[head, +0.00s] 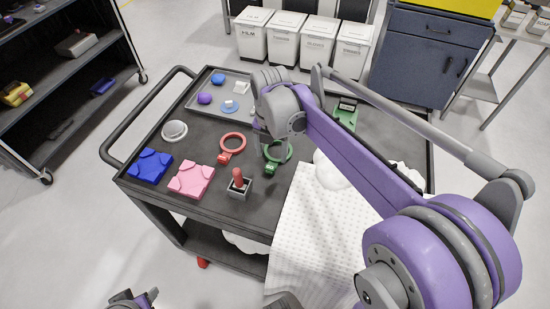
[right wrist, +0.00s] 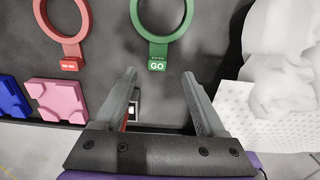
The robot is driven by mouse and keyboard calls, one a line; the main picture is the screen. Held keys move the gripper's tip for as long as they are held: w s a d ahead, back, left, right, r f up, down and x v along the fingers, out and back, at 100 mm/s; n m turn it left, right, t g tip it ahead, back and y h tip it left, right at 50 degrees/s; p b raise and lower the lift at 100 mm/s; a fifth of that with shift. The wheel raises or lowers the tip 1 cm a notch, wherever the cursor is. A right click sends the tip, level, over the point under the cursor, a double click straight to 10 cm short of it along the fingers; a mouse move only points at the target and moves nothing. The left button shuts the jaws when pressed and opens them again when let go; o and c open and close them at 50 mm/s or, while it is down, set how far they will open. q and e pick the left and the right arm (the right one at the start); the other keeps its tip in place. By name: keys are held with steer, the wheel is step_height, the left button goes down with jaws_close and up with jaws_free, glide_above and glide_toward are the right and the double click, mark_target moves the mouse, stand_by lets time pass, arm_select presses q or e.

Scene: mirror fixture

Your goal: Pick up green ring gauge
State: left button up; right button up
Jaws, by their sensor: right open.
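The green ring gauge (head: 270,169) lies flat on the dark cart top, its tag toward the front. In the right wrist view its "GO" tag (right wrist: 157,63) sits just beyond the fingertips, with the ring above it. My right gripper (head: 268,146) hangs over the ring and partly hides it in the head view. In the right wrist view the gripper (right wrist: 159,75) is open and empty, its two fingers on either side of the tag's line. Part of my left arm (head: 134,299) shows at the bottom edge of the head view; its jaws cannot be made out.
A red ring gauge (head: 233,142) lies left of the green one. A grey block with a red-topped part (head: 239,184) stands in front. Pink (head: 191,180) and blue (head: 149,167) fixtures lie front left. White bubble wrap (head: 316,230) covers the right front. A grey tray (head: 214,111) lies behind.

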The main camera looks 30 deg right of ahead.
mark_target(270, 167)
steer(key=f, duration=0.5)
steer(key=shift+a+f, duration=0.2)
steer(key=shift+a, duration=0.1)
jaws_close()
